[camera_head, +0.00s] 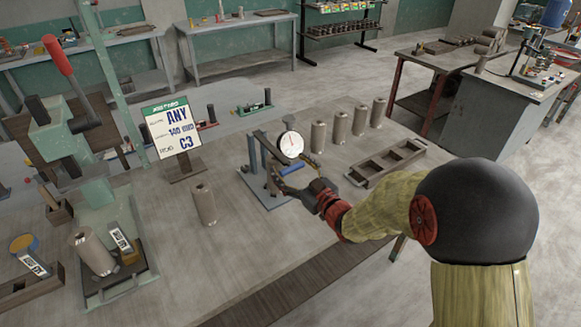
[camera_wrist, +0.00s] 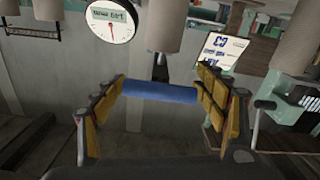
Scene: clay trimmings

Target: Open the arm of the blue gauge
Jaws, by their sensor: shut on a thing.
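The blue gauge stands on a blue base plate (camera_head: 256,190) on the worktable. My gripper (camera_head: 290,180) reaches in from the right at the front of the gauge. In the wrist view my gripper (camera_wrist: 160,86) is shut on the blue handle bar (camera_wrist: 160,92), which lies crosswise between the two fingers. The dial (camera_wrist: 110,20) shows at the upper left there. The arm's hinge is hard to make out, and I cannot tell its angle.
A clay cylinder (camera_head: 203,204) stands left of the gauge, and several more (camera_head: 318,137) stand behind it to the right. A slotted wooden tray (camera_head: 386,163) lies at the right. The front table edge is clear.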

